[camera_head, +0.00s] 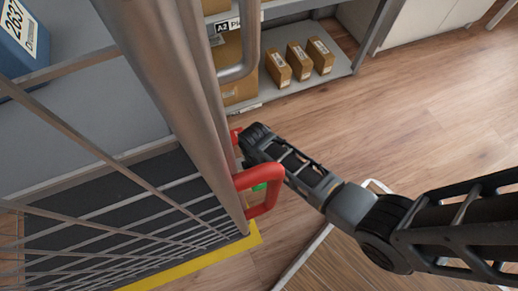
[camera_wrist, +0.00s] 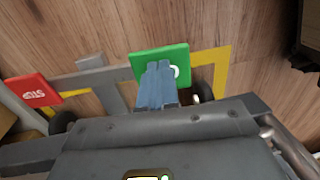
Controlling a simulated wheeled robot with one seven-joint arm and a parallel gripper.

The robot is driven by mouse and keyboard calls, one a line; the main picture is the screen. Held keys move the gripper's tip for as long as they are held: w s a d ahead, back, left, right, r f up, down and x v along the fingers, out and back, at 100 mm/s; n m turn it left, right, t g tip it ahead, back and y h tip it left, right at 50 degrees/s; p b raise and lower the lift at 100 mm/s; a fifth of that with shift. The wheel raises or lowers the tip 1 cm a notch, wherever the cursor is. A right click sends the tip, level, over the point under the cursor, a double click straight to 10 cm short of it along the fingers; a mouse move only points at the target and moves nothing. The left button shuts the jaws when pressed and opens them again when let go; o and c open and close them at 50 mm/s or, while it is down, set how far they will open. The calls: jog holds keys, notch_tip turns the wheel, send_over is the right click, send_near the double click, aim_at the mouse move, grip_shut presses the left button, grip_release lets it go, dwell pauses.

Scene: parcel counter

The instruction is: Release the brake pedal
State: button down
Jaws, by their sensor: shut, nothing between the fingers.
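A green pedal (camera_wrist: 178,56) with a partly covered white mark is in the wrist view, joined by a grey bar to a red pedal (camera_wrist: 33,90) reading STOP upside down. The closed blue-grey fingers of my gripper (camera_wrist: 158,70) overlap the green pedal; I cannot tell whether they touch it. In the head view, a bit of green (camera_head: 261,186) shows behind a red loop handle (camera_head: 268,204) on the wire cage trolley (camera_head: 178,80). A small red piece (camera_head: 235,134) shows beside my arm's end. My fingers are hidden in the head view.
A shelf (camera_head: 345,66) with several small brown boxes (camera_head: 299,62) stands at the back. A blue box (camera_head: 22,42) is in the trolley at upper left. Yellow floor marking (camera_head: 205,264) runs by the trolley. Open wood floor (camera_head: 430,110) lies to the right.

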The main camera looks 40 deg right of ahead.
jog(key=shift+s+a+f+t+h+p, duration=0.1)
jog(key=shift+s+f+t+h+p, duration=0.2)
jog(key=shift+f+t, duration=0.25)
jog(key=shift+s+a+f+t+h+p, duration=0.1)
jog(key=shift+s+f+t+h, duration=0.1)
jog(key=shift+s+f+t, duration=0.25)
jog(key=shift+a+f, duration=0.1)
jog(key=shift+f, duration=0.6)
jog(key=shift+s+r+p, duration=0.1)
jog(key=shift+r+p, duration=0.55)
jog(key=shift+p, duration=0.05)
notch_tip(320, 180, up, 13)
jog(key=s+p, duration=0.1)
jog(key=p, duration=0.7)
jog(key=shift+s+a, duration=0.3)
jog(key=shift+a, duration=0.15)
